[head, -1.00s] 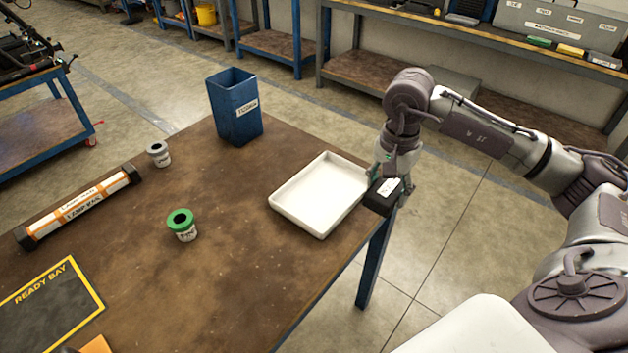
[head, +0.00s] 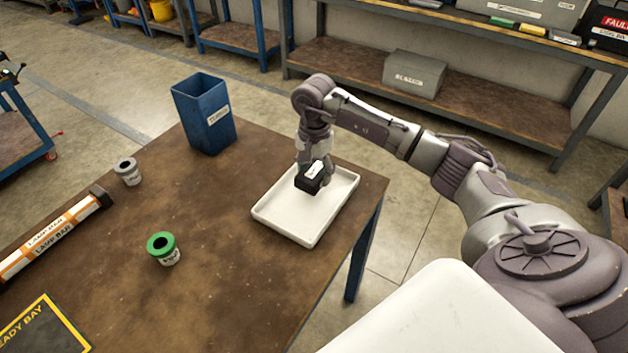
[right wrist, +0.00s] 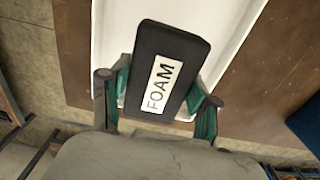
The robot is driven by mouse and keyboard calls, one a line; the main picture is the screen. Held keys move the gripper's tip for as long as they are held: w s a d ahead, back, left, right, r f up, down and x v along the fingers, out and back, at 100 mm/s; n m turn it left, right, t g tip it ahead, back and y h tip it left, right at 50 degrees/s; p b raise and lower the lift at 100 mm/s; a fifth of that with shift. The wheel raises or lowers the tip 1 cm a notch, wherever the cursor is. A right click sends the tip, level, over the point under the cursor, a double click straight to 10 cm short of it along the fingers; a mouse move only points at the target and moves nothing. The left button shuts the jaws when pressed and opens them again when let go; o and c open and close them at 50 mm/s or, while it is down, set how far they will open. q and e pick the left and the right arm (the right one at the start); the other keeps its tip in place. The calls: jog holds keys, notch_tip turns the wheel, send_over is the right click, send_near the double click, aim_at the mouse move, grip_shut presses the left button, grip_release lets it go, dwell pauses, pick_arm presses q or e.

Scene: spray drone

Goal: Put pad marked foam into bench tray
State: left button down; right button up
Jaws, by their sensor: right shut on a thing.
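The foam pad (head: 309,180) is a black block with a white label; in the right wrist view the label on the pad (right wrist: 180,50) reads FOAM. My right gripper (head: 314,172) is shut on it, with a finger at each side of the pad in the right wrist view (right wrist: 158,100). The white bench tray (head: 281,222) lies on the brown table near its right edge. The pad is over the back part of the tray; I cannot tell whether it touches the tray floor. My left gripper is not in view.
A blue bin (head: 205,118) stands behind the tray to the left. A green-lidded pot (head: 163,249), a grey-lidded pot (head: 128,172) and an orange and white lamp bar (head: 50,238) are on the table's left side. The tray's front part is empty.

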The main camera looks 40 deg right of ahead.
notch_tip(320, 180, down, 4)
jog(key=shift+r+p, duration=0.15)
jog(key=shift+p, duration=0.25)
jog(key=shift+f, duration=0.2)
jog(key=o, duration=0.7)
jog(key=shift+f, duration=0.1)
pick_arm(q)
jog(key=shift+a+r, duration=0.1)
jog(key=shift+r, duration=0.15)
